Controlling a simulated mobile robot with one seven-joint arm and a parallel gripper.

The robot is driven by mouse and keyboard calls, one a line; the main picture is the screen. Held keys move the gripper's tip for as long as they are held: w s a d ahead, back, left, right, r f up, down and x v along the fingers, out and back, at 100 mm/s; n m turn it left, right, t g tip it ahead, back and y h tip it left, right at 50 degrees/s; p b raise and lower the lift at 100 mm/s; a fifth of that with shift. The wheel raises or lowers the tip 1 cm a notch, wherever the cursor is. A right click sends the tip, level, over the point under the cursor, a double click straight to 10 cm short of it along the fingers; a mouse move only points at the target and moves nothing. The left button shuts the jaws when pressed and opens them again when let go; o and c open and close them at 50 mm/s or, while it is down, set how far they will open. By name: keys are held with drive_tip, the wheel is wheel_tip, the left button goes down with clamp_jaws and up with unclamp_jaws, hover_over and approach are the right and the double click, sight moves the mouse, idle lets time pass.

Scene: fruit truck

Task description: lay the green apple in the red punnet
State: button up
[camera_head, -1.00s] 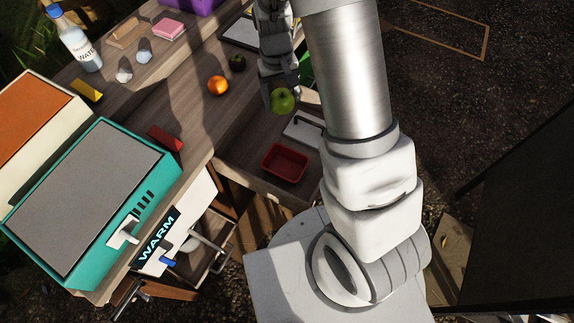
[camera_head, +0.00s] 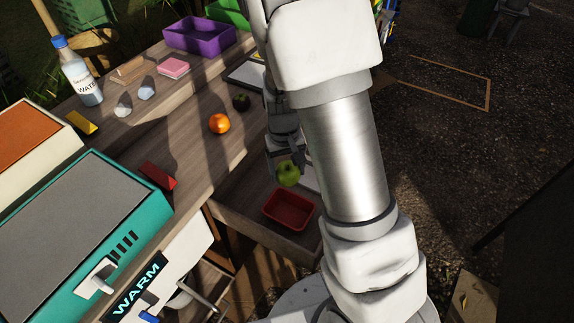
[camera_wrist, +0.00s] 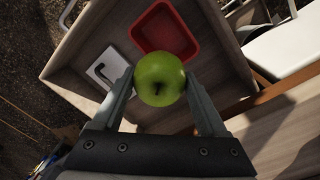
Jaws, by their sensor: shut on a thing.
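The green apple (camera_head: 288,173) is held between the two fingers of my gripper (camera_head: 285,160). In the wrist view the apple (camera_wrist: 160,80) sits between both fingertips (camera_wrist: 158,88). The red punnet (camera_head: 289,210) rests on the lower wooden surface, just below the apple in the head view. In the wrist view the punnet (camera_wrist: 140,40) appears beyond the apple, which covers part of its near side. The punnet looks empty where its inside shows. The apple is outside the punnet; its exact height above the surface is hard to tell.
An orange (camera_head: 219,123) and a dark round fruit (camera_head: 241,101) lie on the wooden counter. A red block (camera_head: 158,175) lies near the teal warmer (camera_head: 75,225). A purple crate (camera_head: 199,37) and a water bottle (camera_head: 79,72) stand farther back. A white board with a dark handle (camera_wrist: 107,68) lies beside the punnet.

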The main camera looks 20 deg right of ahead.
drive_tip(key=b, duration=0.5)
hover_over(289, 217)
wheel_tip(289, 217, down, 7)
wheel_tip(289, 217, down, 8)
drive_tip(key=b, duration=0.6)
drive_tip(key=shift+a+f+b, duration=0.1)
drive_tip(key=shift+f+b, duration=0.1)
drive_tip(key=shift+b, duration=0.15)
drive_tip(key=shift+f+b, duration=0.75)
drive_tip(key=shift+f, duration=0.25)
idle(1.2)
drive_tip(key=o, duration=1.5)
drive_tip(key=shift+c, duration=0.2)
drive_tip(key=shift+r, duration=0.1)
wheel_tip(289, 217, up, 12)
drive_tip(key=p, duration=1)
drive_tip(key=shift+f, duration=0.2)
